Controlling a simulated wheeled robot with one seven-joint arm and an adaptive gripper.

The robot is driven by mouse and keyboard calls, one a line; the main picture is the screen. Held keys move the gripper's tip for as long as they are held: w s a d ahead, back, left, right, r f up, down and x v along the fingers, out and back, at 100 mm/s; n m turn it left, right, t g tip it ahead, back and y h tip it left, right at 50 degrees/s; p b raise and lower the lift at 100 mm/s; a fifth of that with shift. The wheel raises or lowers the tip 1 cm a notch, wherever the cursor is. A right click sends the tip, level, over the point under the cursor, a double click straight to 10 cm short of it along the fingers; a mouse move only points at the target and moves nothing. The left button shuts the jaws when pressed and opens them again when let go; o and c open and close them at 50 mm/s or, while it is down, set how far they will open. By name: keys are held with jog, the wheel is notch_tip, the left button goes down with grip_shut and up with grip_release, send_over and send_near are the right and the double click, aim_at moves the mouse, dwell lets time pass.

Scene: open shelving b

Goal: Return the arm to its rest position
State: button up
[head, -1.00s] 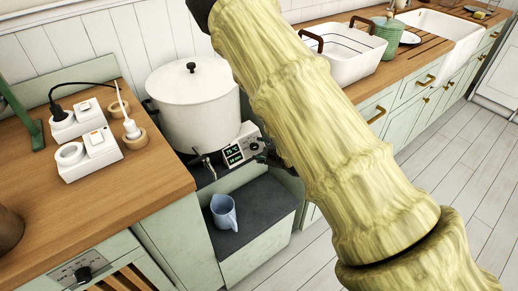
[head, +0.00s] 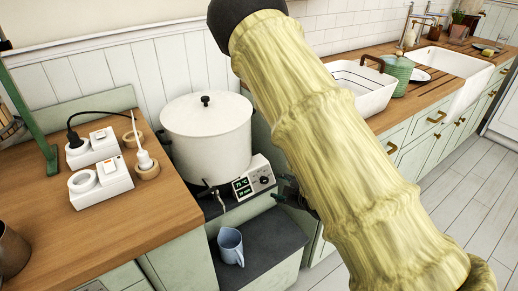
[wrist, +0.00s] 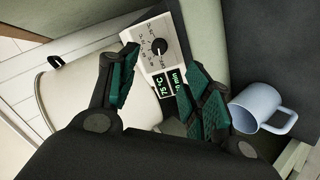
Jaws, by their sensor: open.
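My arm (head: 345,150) crosses the head view from the upper middle to the lower right, in a yellow-green bark-like sleeve. My gripper (wrist: 165,92) shows in the wrist view with its two dark, green-padded fingers apart and nothing between them. Part of it shows beside the arm in the head view (head: 290,192), mostly hidden by the arm. In the wrist view, the pot's control panel (wrist: 158,52) with its dial and lit display lies beyond the fingers. A blue mug (wrist: 262,106) is to the right of the right finger, apart from it.
A white lidded pot (head: 207,135) stands in the gap between counters. The mug (head: 231,246) sits on the dark lower step (head: 262,240). White power sockets (head: 100,182) lie on the left wooden counter (head: 150,215). A white basket (head: 358,88) stands on the right counter. Floor (head: 455,190) is clear at right.

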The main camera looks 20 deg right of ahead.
jog(key=s+d+f+m+g+h+p, duration=0.1)
jog(key=s+f+m+g+h+p, duration=0.15)
jog(key=s+f+m, duration=0.45)
jog(key=s+a+f+m+g+p, duration=0.1)
jog(key=s+f+m+g+p, duration=0.1)
jog(key=s, duration=0.8)
jog(key=s+a+f+m+g+p, duration=0.1)
jog(key=s+f+m+g+p, duration=0.1)
jog(key=s, duration=0.8)
jog(key=s+a+f+m+g+p, duration=0.1)
jog(key=s+f+m+g+p, duration=0.1)
jog(key=s, duration=0.9)
notch_tip(320, 180, down, 2)
jog(key=m+g, duration=0.1)
jog(key=g, duration=0.2)
jog(key=shift+a, duration=0.2)
jog(key=shift+s, duration=0.1)
